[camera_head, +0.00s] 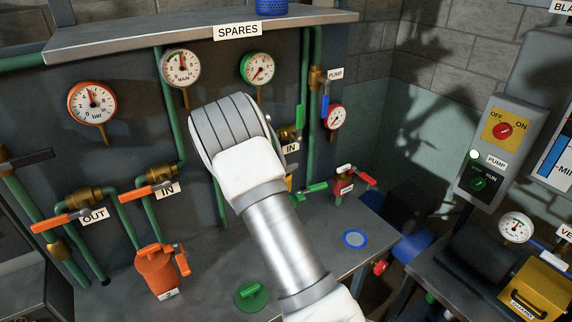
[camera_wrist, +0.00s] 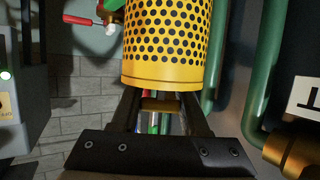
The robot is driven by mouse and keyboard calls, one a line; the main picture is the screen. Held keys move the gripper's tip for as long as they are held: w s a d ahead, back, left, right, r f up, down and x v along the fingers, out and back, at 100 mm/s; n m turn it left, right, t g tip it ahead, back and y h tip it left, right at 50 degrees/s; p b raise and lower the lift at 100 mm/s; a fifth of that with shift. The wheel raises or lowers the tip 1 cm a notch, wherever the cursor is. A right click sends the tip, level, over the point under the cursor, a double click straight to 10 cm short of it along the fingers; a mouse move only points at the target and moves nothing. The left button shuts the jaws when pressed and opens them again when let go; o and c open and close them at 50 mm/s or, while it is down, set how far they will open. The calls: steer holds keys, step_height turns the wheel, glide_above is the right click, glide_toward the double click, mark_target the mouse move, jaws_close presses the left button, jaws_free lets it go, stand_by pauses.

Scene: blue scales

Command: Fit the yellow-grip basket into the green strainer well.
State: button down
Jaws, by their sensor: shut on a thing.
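The yellow basket (camera_wrist: 165,45) is a perforated cylinder with a plain yellow band, seen close up in the wrist view. My gripper (camera_wrist: 161,106) is shut on the yellow grip at the basket's end, with one dark finger on each side. In the head view my white wrist and arm hide the gripper and basket. The green strainer well cannot be made out for certain; my arm covers the middle of the bench. A green lid-like disc with a handle (camera_head: 250,294) lies on the bench, and a green lever (camera_head: 311,188) shows just right of my arm.
An orange strainer body (camera_head: 160,268) stands at the bench's left. A red-topped fitting (camera_head: 346,184) and a blue ring (camera_head: 354,239) are at the right. Green pipes, gauges and orange levers line the back panel. A shelf (camera_head: 130,38) overhangs above.

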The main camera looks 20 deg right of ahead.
steer(key=shift+f+b, duration=1.6)
steer(key=shift+f, duration=0.95)
steer(key=shift+f+b, duration=1.5)
steer(key=shift+f, duration=1.1)
steer(key=shift+r, duration=0.2)
steer(key=shift+r+p, duration=1.75)
steer(key=shift+r, duration=0.25)
stand_by(0.6)
